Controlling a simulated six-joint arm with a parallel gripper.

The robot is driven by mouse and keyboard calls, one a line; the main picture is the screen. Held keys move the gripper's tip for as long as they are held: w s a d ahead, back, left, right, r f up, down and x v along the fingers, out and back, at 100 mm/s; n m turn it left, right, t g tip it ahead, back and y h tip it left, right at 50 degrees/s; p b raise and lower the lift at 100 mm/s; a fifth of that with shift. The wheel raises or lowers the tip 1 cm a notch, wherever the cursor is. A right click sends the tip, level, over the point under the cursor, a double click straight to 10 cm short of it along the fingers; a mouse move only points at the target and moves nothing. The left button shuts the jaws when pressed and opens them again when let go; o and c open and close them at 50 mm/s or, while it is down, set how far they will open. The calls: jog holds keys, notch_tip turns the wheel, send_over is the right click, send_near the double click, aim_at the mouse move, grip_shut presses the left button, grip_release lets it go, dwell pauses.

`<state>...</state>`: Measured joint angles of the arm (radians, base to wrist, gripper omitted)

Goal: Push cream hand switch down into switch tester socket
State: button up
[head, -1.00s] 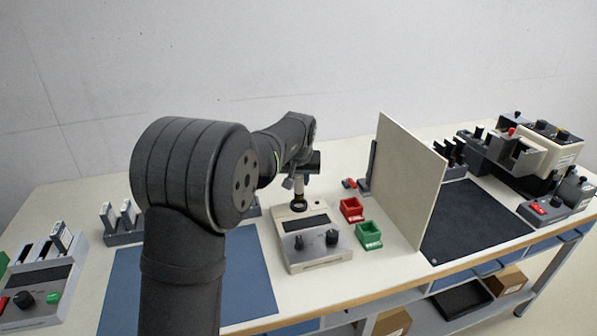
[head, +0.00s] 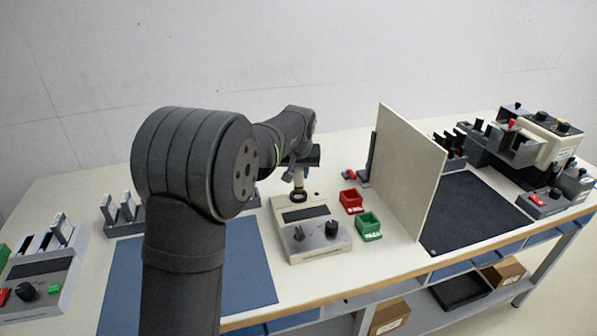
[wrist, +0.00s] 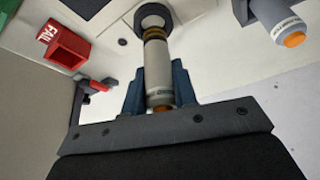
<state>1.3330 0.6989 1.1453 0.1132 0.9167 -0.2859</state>
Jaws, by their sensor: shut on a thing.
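The cream hand switch (wrist: 158,72) is a pale cylinder with dark and gold bands near its far end and an orange tip at its near end. My gripper (wrist: 160,92) is shut on it, with a blue-grey finger on each side. The switch's banded end is at the dark ring of the socket (wrist: 150,17); I cannot tell how deep it sits. In the head view the switch (head: 300,184) stands roughly upright under my gripper (head: 300,172), over the back of the switch tester (head: 318,246), a pale box with a dark display and two black knobs.
A red bin marked FAIL (wrist: 66,46) and a green bin (head: 369,227) stand right of the tester. A tall cream panel (head: 410,175) rises beyond them. Another hand switch (wrist: 280,20) shows in the wrist view. A blue mat (head: 250,265) lies left of the tester.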

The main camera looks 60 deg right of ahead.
aim_at(299, 182)
jog(key=shift+f, duration=2.05)
jog(key=o, duration=1.1)
jog(key=v, duration=1.7)
jog(key=shift+a+r, duration=0.1)
jog(key=shift+r, duration=0.05)
jog(key=x, duration=1.7)
